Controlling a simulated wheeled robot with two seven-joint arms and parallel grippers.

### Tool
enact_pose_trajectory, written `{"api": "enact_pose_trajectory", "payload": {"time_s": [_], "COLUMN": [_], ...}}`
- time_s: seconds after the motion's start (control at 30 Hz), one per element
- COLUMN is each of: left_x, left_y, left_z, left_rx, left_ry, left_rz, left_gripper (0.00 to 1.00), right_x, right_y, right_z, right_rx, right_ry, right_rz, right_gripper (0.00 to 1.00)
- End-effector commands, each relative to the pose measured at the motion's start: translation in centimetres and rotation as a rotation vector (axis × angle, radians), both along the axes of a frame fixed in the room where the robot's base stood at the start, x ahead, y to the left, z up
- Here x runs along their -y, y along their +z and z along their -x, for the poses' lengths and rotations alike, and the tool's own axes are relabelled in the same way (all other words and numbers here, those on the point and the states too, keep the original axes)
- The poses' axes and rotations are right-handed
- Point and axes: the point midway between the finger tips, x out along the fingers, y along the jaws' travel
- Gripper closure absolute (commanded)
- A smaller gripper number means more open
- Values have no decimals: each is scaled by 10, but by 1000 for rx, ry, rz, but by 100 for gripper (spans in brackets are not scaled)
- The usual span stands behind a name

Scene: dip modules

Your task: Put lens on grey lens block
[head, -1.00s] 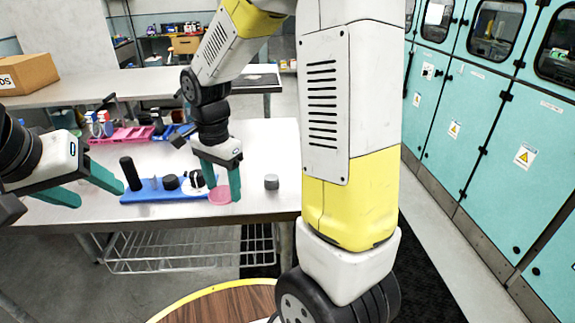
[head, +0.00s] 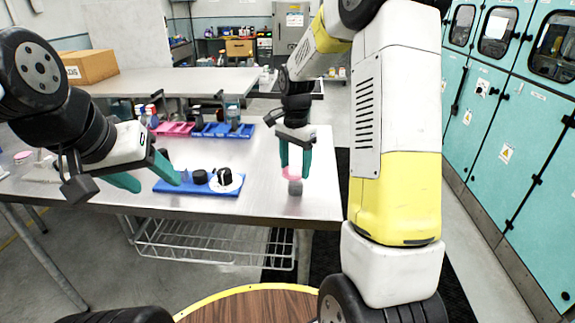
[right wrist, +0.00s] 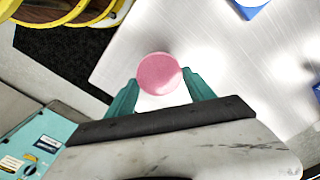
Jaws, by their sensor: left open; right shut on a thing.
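The pink round lens (head: 291,175) is held between the green fingertips of my right gripper (head: 295,170). The grey lens block (head: 295,188), a small cylinder, stands on the table directly below the lens in the head view; whether the two touch I cannot tell. In the right wrist view the lens (right wrist: 160,74) sits at the fingertips of the right gripper (right wrist: 161,84), and the block is not visible there. My left gripper (head: 147,177) is open and empty, near the left end of the blue tray.
A blue tray (head: 205,191) holding black parts and a white round part lies left of the block. Pink (head: 174,128) and blue (head: 220,130) bins stand at the table's back. The metal table (head: 325,195) is clear around the block.

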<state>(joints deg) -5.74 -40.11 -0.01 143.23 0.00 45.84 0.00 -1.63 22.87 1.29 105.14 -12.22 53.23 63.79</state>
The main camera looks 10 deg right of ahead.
Motion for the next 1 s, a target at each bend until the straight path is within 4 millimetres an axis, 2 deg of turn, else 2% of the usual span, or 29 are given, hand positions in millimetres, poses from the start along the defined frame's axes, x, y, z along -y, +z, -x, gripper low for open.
{"api": "enact_pose_trajectory", "payload": {"time_s": [0.2,0.47,0.8,0.83,0.93,1.0], "left_x": [0,0,0,0,0,0], "left_y": [0,0,0,0,0,0], "left_z": [0,0,0,0,0,0], "left_rx": [0,0,0,0,0,0], "left_ry": [0,0,0,0,0,0], "left_rz": [0,0,0,0,0,0], "left_gripper": [43,43,43,43,43,43], "right_x": [9,9,8,9,9,9], "right_y": [-5,-36,-39,-40,-39,-39], "right_z": [-9,-8,-9,-9,-9,-9], "right_rx": [-1,-3,0,0,0,0], "right_ry": [1,0,0,0,0,0], "right_rz": [0,0,0,0,0,0], "right_gripper": [76,76,76,36,16,16]}}
